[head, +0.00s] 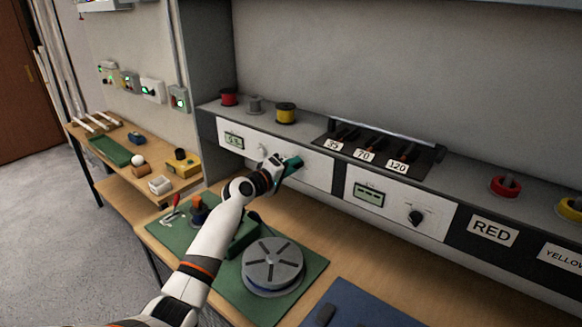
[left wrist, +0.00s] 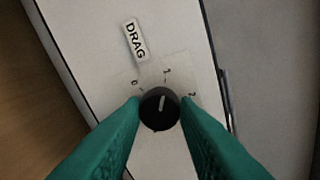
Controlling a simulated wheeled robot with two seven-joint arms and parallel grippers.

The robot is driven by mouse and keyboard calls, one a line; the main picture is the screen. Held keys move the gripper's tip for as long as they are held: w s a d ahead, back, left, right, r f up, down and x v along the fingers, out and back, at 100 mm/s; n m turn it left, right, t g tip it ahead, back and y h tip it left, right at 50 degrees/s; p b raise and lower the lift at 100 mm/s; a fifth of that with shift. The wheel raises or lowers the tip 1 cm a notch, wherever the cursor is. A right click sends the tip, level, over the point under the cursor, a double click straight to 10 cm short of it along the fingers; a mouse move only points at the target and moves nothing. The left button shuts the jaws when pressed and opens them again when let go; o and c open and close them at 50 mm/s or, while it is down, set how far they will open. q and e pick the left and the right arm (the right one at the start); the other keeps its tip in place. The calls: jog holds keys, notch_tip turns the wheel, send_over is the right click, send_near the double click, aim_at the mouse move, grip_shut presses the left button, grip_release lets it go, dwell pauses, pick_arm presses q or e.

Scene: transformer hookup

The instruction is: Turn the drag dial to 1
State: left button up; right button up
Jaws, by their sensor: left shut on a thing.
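The drag dial (left wrist: 160,108) is a round black knob with a light pointer line, on a white panel under the label DRAG (left wrist: 135,40). Marks 0, 1 and 2 run around its upper side. The pointer line aims up and slightly right, roughly toward the 1 mark (left wrist: 167,72). My left gripper (left wrist: 160,112) has its two green fingers shut on the dial, one on each side. In the head view my left gripper (head: 290,166) is at the white panel (head: 318,172) and hides the dial. My right gripper is not in view.
A second white panel (head: 437,212) with a display and black knob is to the right. Spools (head: 286,113) and a rack labelled 35, 70, 120 (head: 364,156) stand on the shelf above. A grey reel (head: 272,262) sits on the green mat (head: 305,279) below.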

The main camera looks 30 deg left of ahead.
pick_arm(q)
jog(key=shift+f, duration=0.1)
dwell(0.4)
jog(key=o, duration=1)
jog(key=s, duration=0.4)
jog(key=s+a+b, duration=0.1)
jog(key=s, duration=0.3)
jog(key=s+r+b, duration=0.1)
jog(key=s, duration=0.3)
jog(key=shift+a, duration=0.25)
